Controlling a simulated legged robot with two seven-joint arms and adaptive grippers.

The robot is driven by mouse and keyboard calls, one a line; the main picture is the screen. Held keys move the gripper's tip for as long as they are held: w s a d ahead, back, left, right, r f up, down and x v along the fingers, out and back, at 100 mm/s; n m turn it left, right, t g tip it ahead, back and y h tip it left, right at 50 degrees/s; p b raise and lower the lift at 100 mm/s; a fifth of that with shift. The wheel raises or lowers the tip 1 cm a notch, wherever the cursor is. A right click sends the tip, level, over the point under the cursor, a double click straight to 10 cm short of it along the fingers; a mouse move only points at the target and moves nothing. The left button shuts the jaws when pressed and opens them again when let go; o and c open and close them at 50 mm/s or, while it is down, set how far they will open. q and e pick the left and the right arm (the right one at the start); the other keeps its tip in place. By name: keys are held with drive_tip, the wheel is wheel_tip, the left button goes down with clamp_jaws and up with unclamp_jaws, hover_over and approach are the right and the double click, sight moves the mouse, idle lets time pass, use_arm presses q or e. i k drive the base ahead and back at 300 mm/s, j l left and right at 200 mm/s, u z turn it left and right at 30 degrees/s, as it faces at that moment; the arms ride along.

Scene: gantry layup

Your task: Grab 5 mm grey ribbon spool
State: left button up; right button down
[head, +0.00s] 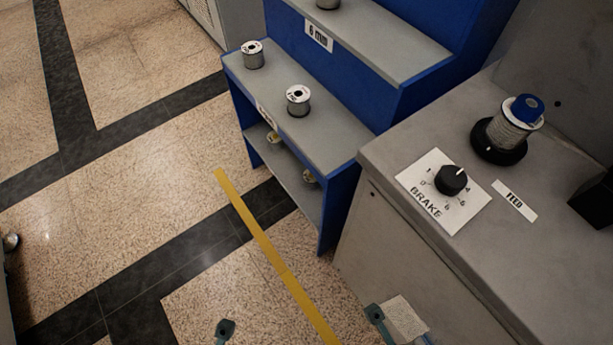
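Two spools with white tops and grey windings stand upright on the middle step of a blue rack with grey treads. One is the front spool (298,102) and the other is the far-left spool (253,57). The label on that step's front edge (266,114) is too oblique to read. Teal gripper parts show at the bottom edge, one at the left (225,329) that I take as my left gripper and one at the right (375,313) that I take as my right gripper, beside a pale speckled block (405,318). Both are below the rack and apart from the spools.
The upper step has a "6 mm" label (318,36) and a cut-off spool (327,4). A grey cabinet (380,150) at the right carries a brake knob (451,179) and a blue-capped spool (514,128).

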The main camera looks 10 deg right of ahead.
sight(309, 183)
drive_tip(key=i+j, duration=0.15)
drive_tip(key=j, duration=0.2)
drive_tip(key=i+j, duration=0.1)
drive_tip(key=j, duration=0.25)
drive_tip(key=i+j, duration=0.15)
drive_tip(key=j, duration=0.2)
drive_tip(key=z, duration=0.4)
drive_tip(key=j+z, duration=0.15)
drive_tip(key=z, duration=0.25)
drive_tip(key=i+j+z, duration=0.1)
drive_tip(key=z, duration=0.25)
drive_tip(key=j+z, duration=0.15)
drive_tip(key=z, duration=0.25)
drive_tip(key=i+j+z, duration=0.3)
drive_tip(key=i+l, duration=0.05)
drive_tip(key=i, duration=0.05)
